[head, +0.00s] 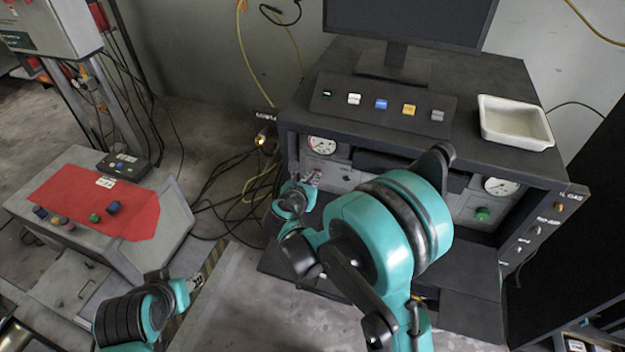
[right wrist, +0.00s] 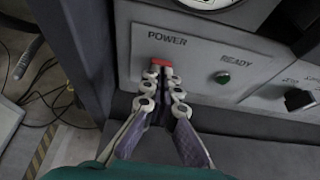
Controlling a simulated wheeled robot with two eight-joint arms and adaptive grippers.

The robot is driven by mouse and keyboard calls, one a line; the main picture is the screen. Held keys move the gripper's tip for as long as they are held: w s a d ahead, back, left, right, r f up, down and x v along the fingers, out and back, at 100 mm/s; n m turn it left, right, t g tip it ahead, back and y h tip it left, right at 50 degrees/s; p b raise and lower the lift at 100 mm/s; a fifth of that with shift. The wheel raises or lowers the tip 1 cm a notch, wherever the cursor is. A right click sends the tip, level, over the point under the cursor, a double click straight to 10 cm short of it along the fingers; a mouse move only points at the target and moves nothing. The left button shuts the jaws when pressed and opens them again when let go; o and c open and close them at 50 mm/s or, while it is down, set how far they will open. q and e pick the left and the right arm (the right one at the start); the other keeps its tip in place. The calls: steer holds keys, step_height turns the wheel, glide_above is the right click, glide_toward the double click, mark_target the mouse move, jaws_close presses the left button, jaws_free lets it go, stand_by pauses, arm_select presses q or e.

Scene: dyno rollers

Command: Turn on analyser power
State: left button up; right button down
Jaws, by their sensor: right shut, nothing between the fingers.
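The analyser is the dark cabinet (head: 465,85) with a grey front panel. In the right wrist view, a red power switch (right wrist: 161,63) sits under the word POWER on that panel (right wrist: 205,55). My right gripper (right wrist: 163,82) is shut and empty, its fingertips right at the switch's lower edge. Whether they touch it I cannot tell. In the head view the right gripper (head: 312,180) is at the panel's left part, below a round gauge (head: 321,145), partly hidden by my arm.
A green button (right wrist: 222,77) under READY and a black knob (right wrist: 298,99) are right of the switch. A ledge runs below the panel. A white tray (head: 515,122) and a button strip (head: 330,104) lie on top. Cables (head: 225,185) lie on the floor at left.

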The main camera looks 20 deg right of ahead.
steer(key=shift+w+d+r+g+y+p, duration=0.2)
steer(key=shift+w+g+y+p, duration=0.15)
steer(key=shift+p, duration=0.4)
steer(key=shift+r, duration=0.1)
steer(key=shift+r+p, duration=0.55)
steer(key=shift+r, duration=0.15)
